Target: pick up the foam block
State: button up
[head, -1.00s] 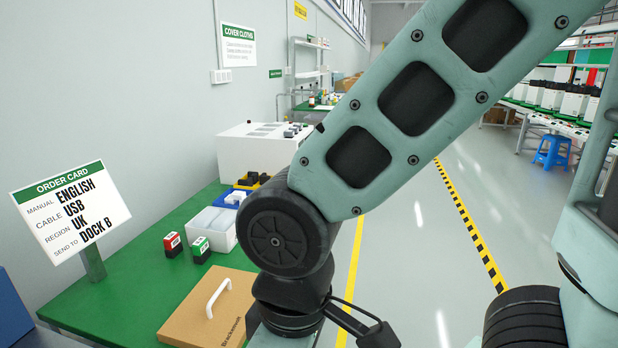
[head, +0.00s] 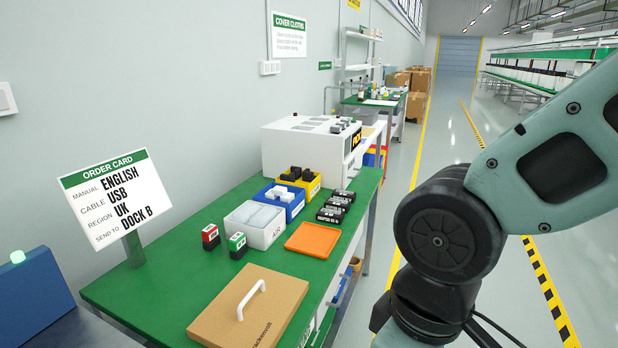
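I cannot pick out a foam block for certain in the head view. A white bin (head: 263,238) on the green bench holds pale, soft-looking pieces, and its front label seems to read "AIR". A blue bin (head: 292,211) behind it holds small white blocks whose material I cannot tell. My arm comes in from the right and bends down at a dark joint, beside the bench's right edge. My gripper is not in view.
On the green bench (head: 178,290) are a cardboard box with a white handle (head: 250,312), red (head: 210,238) and green (head: 237,246) small boxes, an orange tray (head: 313,240), a yellow bin (head: 313,188) and several black items (head: 335,205). An order card (head: 115,197) stands left.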

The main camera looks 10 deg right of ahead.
aim_at(307, 176)
jog(key=u, duration=0.8)
jog(key=i+l+u, duration=0.15)
jog(key=l+u, duration=0.15)
jog(key=i+l+u, duration=0.15)
jog(key=l+u, duration=0.2)
jog(key=l, duration=0.15)
jog(key=l+u, duration=0.3)
jog(key=i+l+u, duration=0.1)
jog(key=l+u, duration=0.15)
jog(key=l, duration=1.3)
jog(key=l+u, duration=0.3)
jog(key=l, duration=1.2)
jog(key=k+l, duration=0.1)
jog(key=l, duration=1.45)
jog(key=k, duration=0.05)
